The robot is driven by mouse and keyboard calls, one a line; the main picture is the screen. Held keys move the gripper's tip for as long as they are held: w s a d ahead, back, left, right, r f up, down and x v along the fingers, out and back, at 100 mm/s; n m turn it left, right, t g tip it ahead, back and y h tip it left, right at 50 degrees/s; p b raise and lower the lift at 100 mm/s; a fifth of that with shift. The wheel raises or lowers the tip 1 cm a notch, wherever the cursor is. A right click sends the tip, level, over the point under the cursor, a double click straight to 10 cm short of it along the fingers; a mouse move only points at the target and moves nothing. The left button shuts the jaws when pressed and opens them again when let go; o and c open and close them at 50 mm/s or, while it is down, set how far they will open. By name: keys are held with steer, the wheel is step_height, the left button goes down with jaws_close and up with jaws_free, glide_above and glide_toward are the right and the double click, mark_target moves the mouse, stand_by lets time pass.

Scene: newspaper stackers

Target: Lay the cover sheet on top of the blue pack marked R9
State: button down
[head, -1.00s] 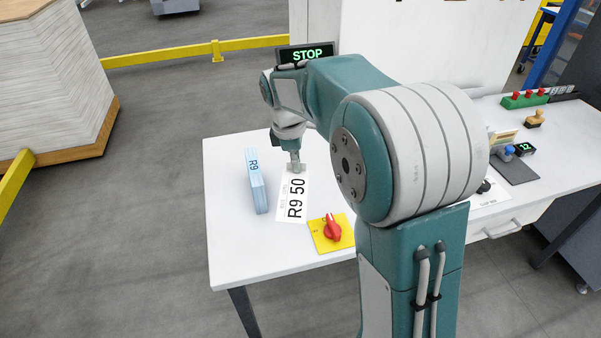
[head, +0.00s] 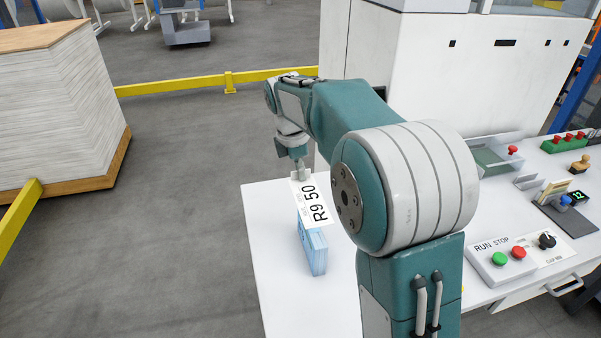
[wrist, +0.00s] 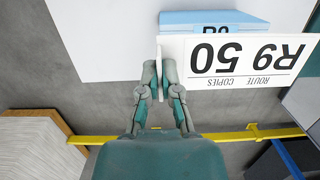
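The cover sheet (head: 315,204) is a white card reading "R9 50". It also shows in the wrist view (wrist: 246,62), upside down, with "ROUTE" and "COPIES" in small print. My gripper (head: 300,180) is shut on one end of the sheet; its fingertips (wrist: 158,78) pinch the edge. The blue pack (head: 313,253) stands on the white table, partly hidden behind the sheet in the head view. In the wrist view the pack (wrist: 215,20) lies just beyond the sheet, its R9 mark partly covered. Whether sheet and pack touch, I cannot tell.
The white table (head: 275,265) is bare left of the pack. A RUN/STOP button box (head: 507,258), a dial, a stamp (head: 579,163) and a small counter sit on the right side. A tall paper stack (head: 60,105) and a yellow rail (head: 185,82) stand beyond the table.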

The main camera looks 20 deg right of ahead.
mark_target(302, 183)
steer(key=shift+d, duration=0.4)
steer(key=shift+d+f, duration=0.15)
steer(key=shift+f, duration=0.25)
steer(key=shift+a+f, duration=0.2)
steer(key=shift+f, duration=0.5)
steer(key=shift+a+f, duration=0.2)
steer(key=shift+f, duration=0.5)
steer(key=shift+d+f, duration=0.25)
steer(key=shift+f, duration=1)
steer(key=shift+a, duration=0.15)
steer(key=shift+f, duration=0.4)
steer(key=c, duration=0.7)
jaws_free()
